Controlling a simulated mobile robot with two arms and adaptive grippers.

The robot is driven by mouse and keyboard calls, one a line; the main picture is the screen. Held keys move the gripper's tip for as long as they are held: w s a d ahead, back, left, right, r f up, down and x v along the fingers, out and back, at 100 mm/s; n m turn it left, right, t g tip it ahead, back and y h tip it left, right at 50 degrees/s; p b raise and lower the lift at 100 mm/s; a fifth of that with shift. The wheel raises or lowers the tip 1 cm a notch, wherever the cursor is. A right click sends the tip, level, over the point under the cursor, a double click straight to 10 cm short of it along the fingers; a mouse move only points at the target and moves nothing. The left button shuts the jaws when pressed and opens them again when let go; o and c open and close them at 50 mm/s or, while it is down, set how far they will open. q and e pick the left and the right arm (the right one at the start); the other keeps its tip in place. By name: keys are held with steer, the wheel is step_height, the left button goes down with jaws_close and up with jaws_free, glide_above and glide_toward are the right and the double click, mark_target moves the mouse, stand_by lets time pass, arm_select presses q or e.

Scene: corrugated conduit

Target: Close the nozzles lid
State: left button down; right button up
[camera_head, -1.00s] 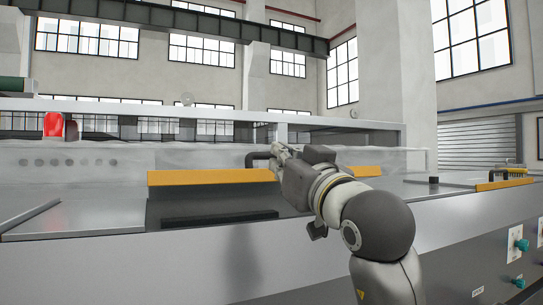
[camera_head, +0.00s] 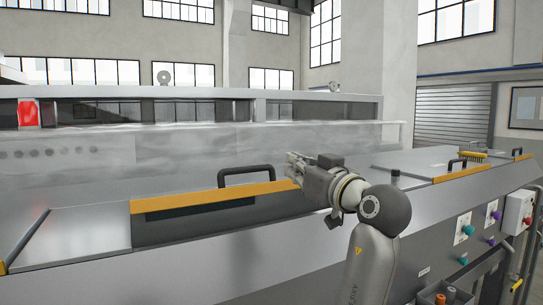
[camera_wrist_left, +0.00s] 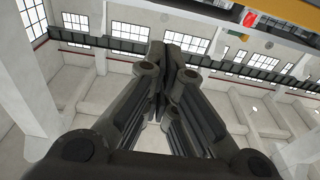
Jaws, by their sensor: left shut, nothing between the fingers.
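The lid has an orange front edge (camera_head: 170,203) and a black bar handle (camera_head: 246,171) standing up from it, left of centre in the head view. A dark strip (camera_head: 190,216) shows just under the orange edge; whether the lid is fully down I cannot tell. My left gripper (camera_head: 291,167) is shut and empty, at the right end of the orange edge and right of the handle. Whether it touches the lid is unclear. In the left wrist view its fingers (camera_wrist_left: 164,68) are together with nothing between them. My right gripper is not in view.
The grey machine top (camera_head: 75,235) runs along the front. Another orange-edged cover (camera_head: 457,174) with a black handle lies to the right. A clear panel (camera_head: 200,147) stands behind. A red light (camera_head: 28,113) is at the far left. Control knobs (camera_head: 467,230) sit on the right front.

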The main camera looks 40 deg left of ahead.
arm_select(q)
steer(key=p+x, duration=0.5)
steer(key=x, duration=0.5)
steer(key=shift+w+a+r, duration=0.1)
steer(key=shift+a+r, duration=0.1)
steer(key=shift+a, duration=0.05)
steer(key=f+p, duration=0.1)
steer(key=f, duration=0.1)
steer(key=d+f, duration=0.1)
steer(key=f, duration=0.1)
steer(key=shift+s+d+f+p, duration=0.1)
steer(key=shift+s+f+p, duration=0.15)
steer(key=shift+p, duration=0.15)
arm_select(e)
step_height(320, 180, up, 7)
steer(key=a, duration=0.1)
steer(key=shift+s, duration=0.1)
